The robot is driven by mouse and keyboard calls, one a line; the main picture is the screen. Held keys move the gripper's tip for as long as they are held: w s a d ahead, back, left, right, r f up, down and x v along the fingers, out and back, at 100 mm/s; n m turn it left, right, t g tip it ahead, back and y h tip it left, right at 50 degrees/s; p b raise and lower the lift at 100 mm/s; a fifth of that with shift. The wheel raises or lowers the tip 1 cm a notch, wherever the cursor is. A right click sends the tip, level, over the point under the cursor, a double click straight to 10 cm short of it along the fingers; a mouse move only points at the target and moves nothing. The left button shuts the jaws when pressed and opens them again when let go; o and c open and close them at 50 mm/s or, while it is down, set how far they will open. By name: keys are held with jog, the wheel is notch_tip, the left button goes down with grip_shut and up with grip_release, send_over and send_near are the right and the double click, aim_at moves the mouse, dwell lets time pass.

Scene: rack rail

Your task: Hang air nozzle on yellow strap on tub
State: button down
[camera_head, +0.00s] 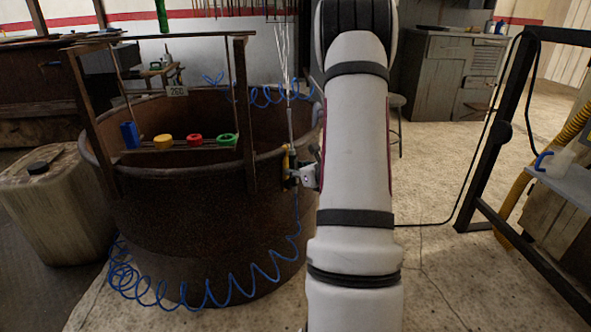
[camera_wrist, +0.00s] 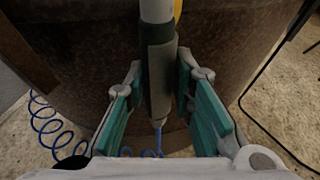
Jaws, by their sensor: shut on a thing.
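The air nozzle (camera_head: 291,122) is a thin grey upright tool at the right side of the rusty round tub (camera_head: 205,215). In the wrist view the nozzle's grey body (camera_wrist: 160,65) stands between the green finger pads. My gripper (camera_head: 294,179) is shut on it, just outside the tub wall; the fingers also show in the wrist view (camera_wrist: 160,98). The yellow strap (camera_head: 286,158) is at the tub's rim, right beside the nozzle. A sliver of it shows behind the nozzle (camera_wrist: 178,10). I cannot tell whether nozzle and strap touch.
A blue coiled hose (camera_head: 190,298) hangs from below my gripper and loops around the tub's front. A bar with coloured pieces (camera_head: 194,140) spans the tub frame. A dirty canister (camera_head: 52,205) stands left. A dark metal frame (camera_head: 490,130) stands right, with open floor between.

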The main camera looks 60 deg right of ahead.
jog(key=shift+s, duration=0.1)
jog(key=c, duration=1.3)
grip_release()
